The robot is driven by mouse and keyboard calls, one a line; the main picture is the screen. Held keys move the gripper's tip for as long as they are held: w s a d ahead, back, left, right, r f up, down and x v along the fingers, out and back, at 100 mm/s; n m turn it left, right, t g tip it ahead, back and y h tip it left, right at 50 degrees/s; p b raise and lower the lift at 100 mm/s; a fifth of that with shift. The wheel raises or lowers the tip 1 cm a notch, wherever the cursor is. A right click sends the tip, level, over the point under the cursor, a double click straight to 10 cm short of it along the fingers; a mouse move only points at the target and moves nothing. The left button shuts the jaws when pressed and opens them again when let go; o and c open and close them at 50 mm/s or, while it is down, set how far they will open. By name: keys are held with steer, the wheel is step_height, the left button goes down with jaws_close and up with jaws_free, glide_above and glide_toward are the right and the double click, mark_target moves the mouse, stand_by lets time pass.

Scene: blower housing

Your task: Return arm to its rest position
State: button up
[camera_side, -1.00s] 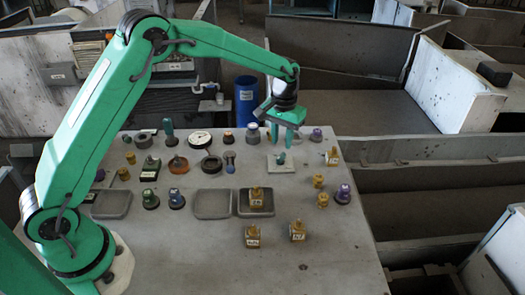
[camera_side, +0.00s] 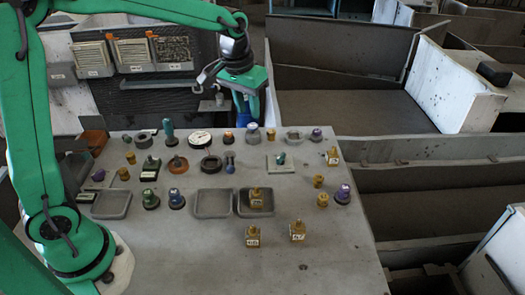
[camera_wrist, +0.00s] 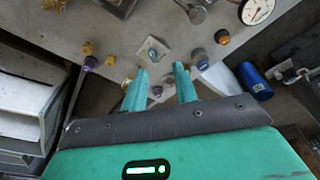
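My gripper (camera_side: 246,92) hangs above and beyond the far edge of the grey table (camera_side: 190,262) in the side view, in front of a blue barrel. In the wrist view, its two teal fingers (camera_wrist: 160,78) are apart with nothing between them. The white square plate (camera_side: 280,163) with a small teal piece on it lies on the table, clear of my gripper. It also shows beyond the fingers in the wrist view (camera_wrist: 152,52).
Labelled brass blocks (camera_side: 297,232) stand at the front, and one is in the right shallow tray (camera_side: 254,212). Several knobs and gauges fill the table's far half. The blue barrel (camera_wrist: 254,80) and a wall with document holders (camera_side: 131,54) are behind.

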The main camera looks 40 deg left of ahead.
steer(key=s+a+r+t, duration=0.1)
steer(key=s+r, duration=0.1)
steer(key=s, duration=0.9)
steer(key=s+a+r+m+t, duration=0.1)
steer(key=s+a+t, duration=0.1)
steer(key=s, duration=0.9)
steer(key=shift+s+a+r+t, duration=0.25)
steer(key=shift+s+r+t, duration=0.05)
steer(key=shift+s+r, duration=0.05)
